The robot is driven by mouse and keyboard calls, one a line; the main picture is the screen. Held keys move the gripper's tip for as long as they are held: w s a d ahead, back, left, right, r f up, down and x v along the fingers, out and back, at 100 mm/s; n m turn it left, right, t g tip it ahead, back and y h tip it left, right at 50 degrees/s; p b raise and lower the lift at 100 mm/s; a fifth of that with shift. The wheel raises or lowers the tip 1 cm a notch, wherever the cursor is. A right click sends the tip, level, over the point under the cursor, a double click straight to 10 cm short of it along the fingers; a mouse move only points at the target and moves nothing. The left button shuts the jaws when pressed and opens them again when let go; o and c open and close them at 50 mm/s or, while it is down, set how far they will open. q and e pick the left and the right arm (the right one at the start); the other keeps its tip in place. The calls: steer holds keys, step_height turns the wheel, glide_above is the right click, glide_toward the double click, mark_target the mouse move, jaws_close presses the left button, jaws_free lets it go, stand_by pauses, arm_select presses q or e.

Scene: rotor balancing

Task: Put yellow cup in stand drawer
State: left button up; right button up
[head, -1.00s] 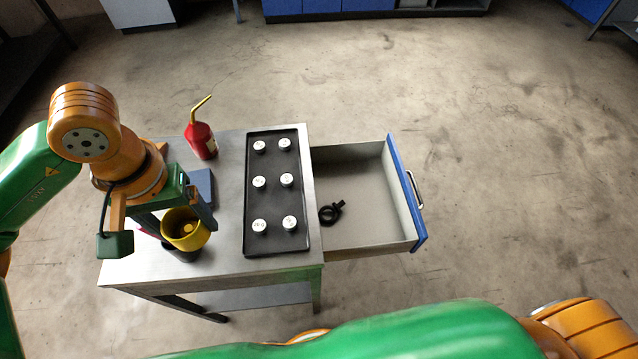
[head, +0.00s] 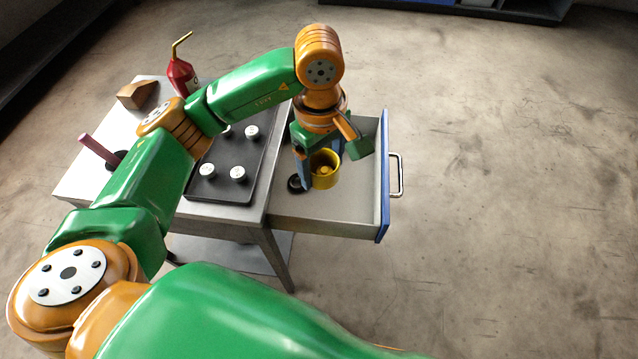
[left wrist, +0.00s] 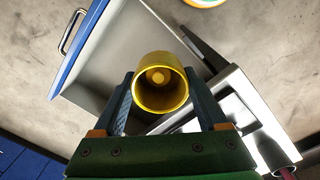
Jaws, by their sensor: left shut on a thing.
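The yellow cup (head: 325,181) is held between the fingers of my left gripper (head: 320,172), with its opening up. It is over the inside of the open stand drawer (head: 330,216); I cannot tell whether it touches the drawer floor. In the left wrist view the cup (left wrist: 160,102) sits between the two fingers (left wrist: 162,102), with a round yellow shape inside it. The drawer (left wrist: 125,50) shows beyond the cup. My right gripper is not in view.
On the stand top are a black tray (head: 222,194) with white weights, a red oil can (head: 182,78), a brown block (head: 137,94) and a pink-handled item (head: 97,149). My left arm crosses above the stand.

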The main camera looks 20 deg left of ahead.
mark_target(332, 213)
arm_select(q)
steer(key=f+n+b, duration=0.1)
steer(key=f+n, duration=0.1)
steer(key=f, duration=0.4)
steer(key=w+d+f+n+b, duration=0.1)
steer(key=f+n+b, duration=0.1)
steer(key=f, duration=0.4)
steer(key=w+f+n+b, duration=0.1)
steer(key=f+n+b, duration=0.1)
steer(key=f+n, duration=0.2)
steer(key=shift+d+f, duration=0.2)
steer(key=shift+f, duration=0.3)
steer(key=shift+d+f, duration=0.2)
steer(key=shift+f, duration=0.45)
steer(key=o, duration=1)
steer(key=shift+o, duration=0.2)
steer(key=shift+w+r, duration=0.1)
steer(key=shift+r, duration=0.45)
step_height(332, 213, up, 11)
steer(key=p, duration=0.1)
steer(key=shift+r, duration=0.15)
steer(key=shift+d, duration=0.1)
